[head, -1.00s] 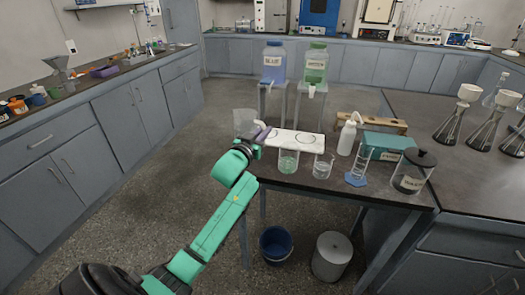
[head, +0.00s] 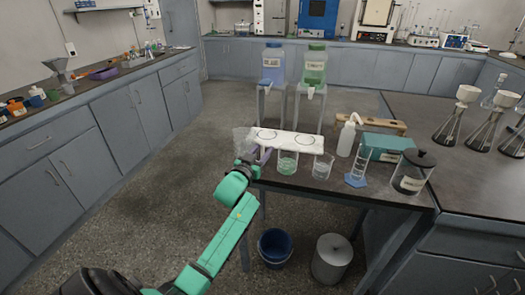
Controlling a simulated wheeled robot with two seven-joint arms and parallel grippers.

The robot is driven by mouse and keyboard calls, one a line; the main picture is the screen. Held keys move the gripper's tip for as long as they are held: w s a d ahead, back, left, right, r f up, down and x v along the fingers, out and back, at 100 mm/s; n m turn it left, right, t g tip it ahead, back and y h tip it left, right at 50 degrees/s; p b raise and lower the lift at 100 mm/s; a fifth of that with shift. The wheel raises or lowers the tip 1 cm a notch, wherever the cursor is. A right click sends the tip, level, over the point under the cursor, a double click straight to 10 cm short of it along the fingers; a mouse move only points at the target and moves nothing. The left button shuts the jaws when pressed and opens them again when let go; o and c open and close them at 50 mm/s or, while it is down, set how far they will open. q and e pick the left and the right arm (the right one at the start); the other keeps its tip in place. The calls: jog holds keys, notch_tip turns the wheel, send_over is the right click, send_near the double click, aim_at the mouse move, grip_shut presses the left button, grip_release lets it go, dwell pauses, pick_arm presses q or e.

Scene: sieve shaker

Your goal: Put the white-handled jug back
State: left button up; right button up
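The jug (head: 242,138) is clear and looks empty. It is at the left end of the white mat (head: 288,152), by the table's left edge, and appears held up rather than standing. My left gripper (head: 256,158) is just below and right of it, seemingly shut on its handle. The handle is small and mostly hidden by the fingers. The mat has two drawn rings, both bare. My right gripper is out of view.
A beaker of green liquid (head: 287,164) and a clear beaker (head: 322,167) stand before the mat. A wash bottle (head: 346,138), measuring cylinder (head: 358,163) and lidded jar (head: 411,172) are further right. Blue (head: 273,66) and green (head: 315,67) dispensers stand behind.

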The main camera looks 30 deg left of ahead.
pick_arm(q)
jog(key=s+d, duration=0.2)
jog(key=s, duration=1)
jog(key=s+d+f+g+h, duration=0.1)
jog(key=s+d+f+g, duration=0.15)
jog(key=f, duration=0.95)
jog(key=s+d+f+m+g, duration=0.1)
jog(key=s+f+g, duration=0.25)
jog(key=f, duration=0.95)
jog(key=s+d+f+g+h, duration=0.1)
jog(key=s+d+f+g, duration=0.2)
jog(key=f, duration=0.9)
jog(key=s+d+f+m+g, duration=0.1)
jog(key=s+f+g, duration=0.1)
jog(key=s+f, duration=0.3)
jog(key=s+d+f+m+g, duration=0.1)
jog(key=s+f+g, duration=0.2)
jog(key=s, duration=1.1)
jog(key=s+d+f+m+g, duration=0.1)
jog(key=s+f+g, duration=0.1)
jog(key=s+f, duration=0.6)
jog(key=shift+s+f+g+h, duration=0.3)
jog(key=shift+s+f+g, duration=0.1)
jog(key=shift+s, duration=0.65)
notch_tip(320, 180, up, 5)
jog(key=p, duration=0.4)
jog(key=shift+d+f+p, duration=0.1)
jog(key=shift+p, duration=0.25)
